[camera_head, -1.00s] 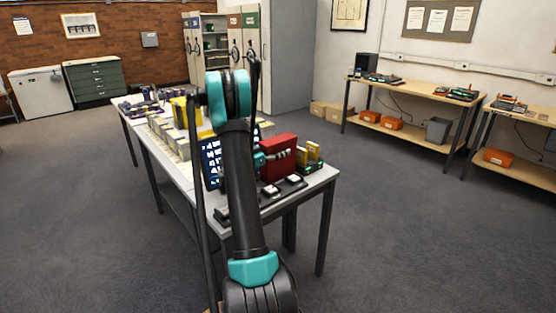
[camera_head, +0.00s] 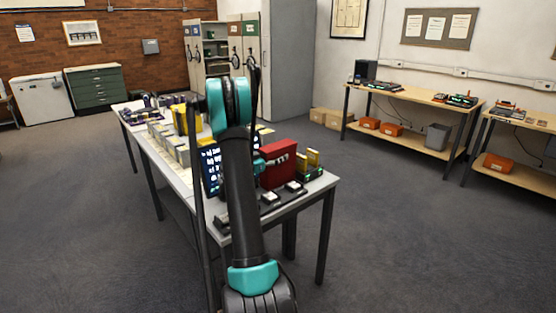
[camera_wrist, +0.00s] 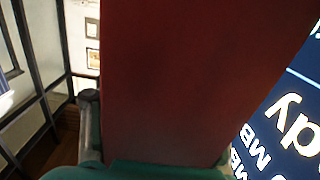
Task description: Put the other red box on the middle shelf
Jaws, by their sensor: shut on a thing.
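A red box (camera_head: 279,167) is at the near end of the long white table, just right of a dark screen (camera_head: 211,170). My gripper (camera_head: 268,162) is shut on this box, with its grey fingers against the side. Whether the box rests on the table or is just above it cannot be told. In the wrist view the red box (camera_wrist: 180,70) fills the middle, upright between the jaws. Open shelving (camera_head: 216,55) stands between tall cabinets at the back; which level is the middle shelf, and any second red box, I cannot make out.
Yellow boxes (camera_head: 313,158) stand right of the red box. More grey and yellow boxes (camera_head: 160,130) line the table behind. Workbenches (camera_head: 415,98) stand along the right wall. The floor (camera_head: 400,230) on the right is clear.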

